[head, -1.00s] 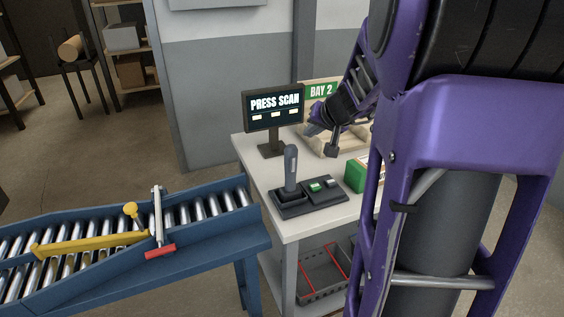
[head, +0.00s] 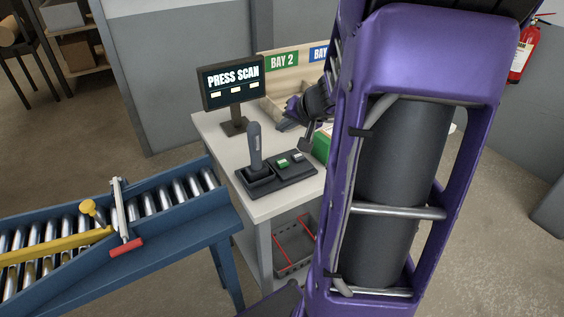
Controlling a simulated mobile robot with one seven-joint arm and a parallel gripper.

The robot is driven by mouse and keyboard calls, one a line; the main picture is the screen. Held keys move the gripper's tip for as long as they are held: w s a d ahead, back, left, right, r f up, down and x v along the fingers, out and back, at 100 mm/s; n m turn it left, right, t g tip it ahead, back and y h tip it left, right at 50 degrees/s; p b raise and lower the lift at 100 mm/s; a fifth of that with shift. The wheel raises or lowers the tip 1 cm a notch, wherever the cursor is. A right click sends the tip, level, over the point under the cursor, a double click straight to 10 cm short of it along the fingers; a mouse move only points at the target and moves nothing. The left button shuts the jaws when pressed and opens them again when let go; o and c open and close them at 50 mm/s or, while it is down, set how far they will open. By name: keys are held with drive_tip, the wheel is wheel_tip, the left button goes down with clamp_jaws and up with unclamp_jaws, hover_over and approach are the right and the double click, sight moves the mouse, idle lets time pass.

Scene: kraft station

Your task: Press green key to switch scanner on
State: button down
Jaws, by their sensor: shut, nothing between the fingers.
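The green key (head: 282,163) sits on a dark key pad on the white table, left of a pale grey key (head: 297,157). The scanner (head: 255,158) stands upright in its dark cradle, left of the keys. A monitor (head: 233,84) behind it reads "PRESS SCAN". My gripper (head: 303,146) is above and behind the keys, pointing down, and looks apart from them. Its fingers are small and dark here; they are together and hold nothing. My purple arm covers the right part of the table.
A green box (head: 321,147) stands just right of the keys, partly behind my arm. A wooden bin with "BAY 2" (head: 283,61) is at the back. The blue roller conveyor (head: 190,222) lies front left. A grey crate (head: 294,250) sits under the white table (head: 215,133).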

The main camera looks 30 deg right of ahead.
sight(284, 164)
wheel_tip(284, 164, down, 8)
drive_tip(key=b, duration=0.5)
drive_tip(key=shift+f+b, duration=0.15)
drive_tip(key=shift+b, duration=0.25)
drive_tip(key=shift+f, duration=0.1)
idle(1.5)
drive_tip(key=shift+f, duration=0.3)
drive_tip(key=shift+f, duration=0.55)
idle(0.6)
drive_tip(key=shift+r, duration=0.2)
drive_tip(key=shift+r+p, duration=0.5)
drive_tip(key=shift+r, duration=0.3)
drive_tip(key=shift+r+p, duration=1.6)
drive_tip(key=shift+r, duration=0.9)
